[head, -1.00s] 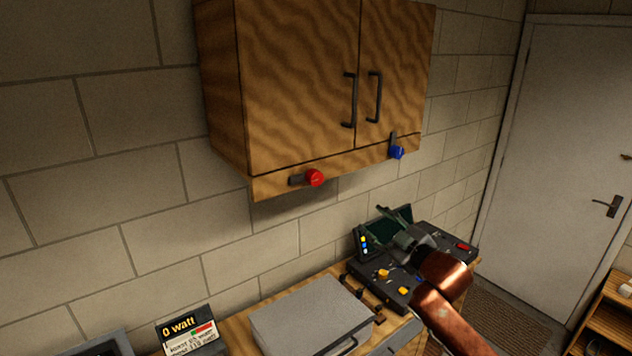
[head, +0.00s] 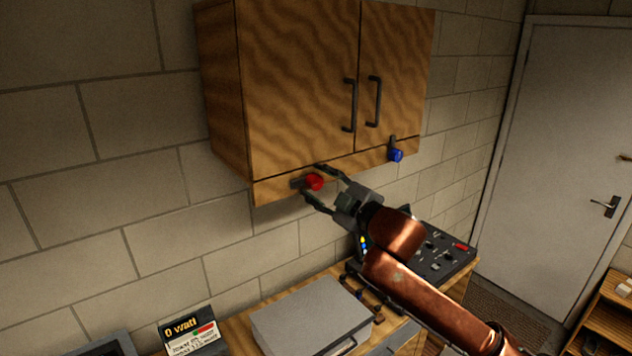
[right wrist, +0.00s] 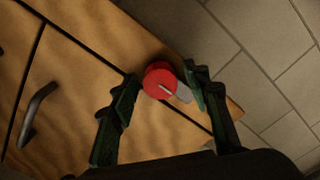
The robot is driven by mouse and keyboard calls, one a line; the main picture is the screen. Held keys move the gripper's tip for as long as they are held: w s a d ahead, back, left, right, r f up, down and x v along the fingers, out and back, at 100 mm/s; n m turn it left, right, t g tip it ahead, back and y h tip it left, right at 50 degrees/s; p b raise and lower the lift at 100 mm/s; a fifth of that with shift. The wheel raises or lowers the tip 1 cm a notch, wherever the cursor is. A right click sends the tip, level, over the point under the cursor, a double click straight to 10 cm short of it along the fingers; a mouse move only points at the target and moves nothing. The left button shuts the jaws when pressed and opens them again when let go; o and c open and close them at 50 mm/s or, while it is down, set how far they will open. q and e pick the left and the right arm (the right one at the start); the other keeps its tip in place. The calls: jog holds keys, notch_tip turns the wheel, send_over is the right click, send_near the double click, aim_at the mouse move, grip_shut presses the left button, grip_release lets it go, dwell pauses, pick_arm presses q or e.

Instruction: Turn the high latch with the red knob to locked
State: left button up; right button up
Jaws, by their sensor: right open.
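The red knob (head: 315,182) is on the bottom rail of the wooden wall cabinet (head: 295,90), with a dark latch bar (head: 298,184) pointing left from it, roughly along the rail. My right gripper (head: 312,182) is open, with its fingers above and below the red knob. In the right wrist view the red knob (right wrist: 160,80) lies between the two fingertips, and its grey bar (right wrist: 183,95) reaches toward the right finger. I cannot tell whether a finger touches it. My left gripper is not in view.
A blue knob (head: 396,155) with an upright latch bar is at the right of the same rail. Below are a control panel (head: 445,248), a grey case (head: 310,315) and a small sign (head: 192,335) on the bench. A door (head: 560,150) is at right.

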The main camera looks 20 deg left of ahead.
jog(key=shift+w+a, duration=0.1)
jog(key=shift+c, duration=0.6)
jog(key=c, duration=1)
jog(key=shift+c, duration=0.2)
